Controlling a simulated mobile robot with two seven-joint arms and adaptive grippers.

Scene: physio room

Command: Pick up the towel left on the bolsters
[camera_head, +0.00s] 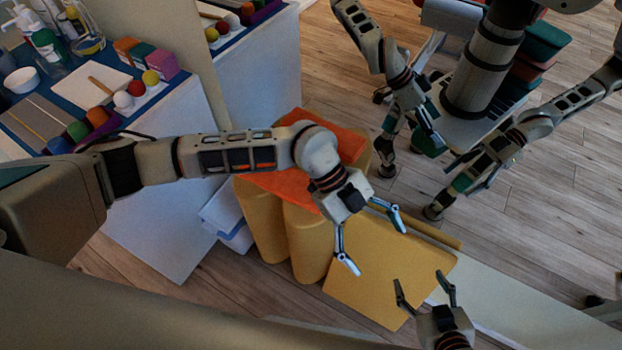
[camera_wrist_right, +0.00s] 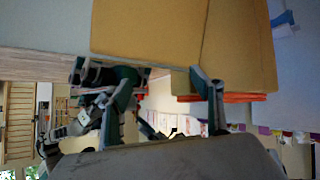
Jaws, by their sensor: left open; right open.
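The orange towel (camera_head: 281,184) lies draped over the tops of the upright yellow bolsters (camera_head: 305,243) in the head view. My left forearm crosses above it and hides its middle. My left gripper (camera_head: 374,245) is open and empty, to the right of the towel, over the bolsters' right side and a flat yellow block (camera_head: 385,275). My right gripper (camera_head: 419,280) is open and empty at the bottom, near the block's lower right corner. In the right wrist view the towel (camera_wrist_right: 246,97) shows as a thin orange strip along the edge of the yellow bolsters (camera_wrist_right: 235,40).
A blue-topped counter (camera_head: 150,118) with balls, boxes and bottles stands at the left. White-and-blue bins (camera_head: 228,215) sit beside the bolsters. A large mirror at the right reflects my arms and the counter. Bare wood floor (camera_head: 225,290) shows in front.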

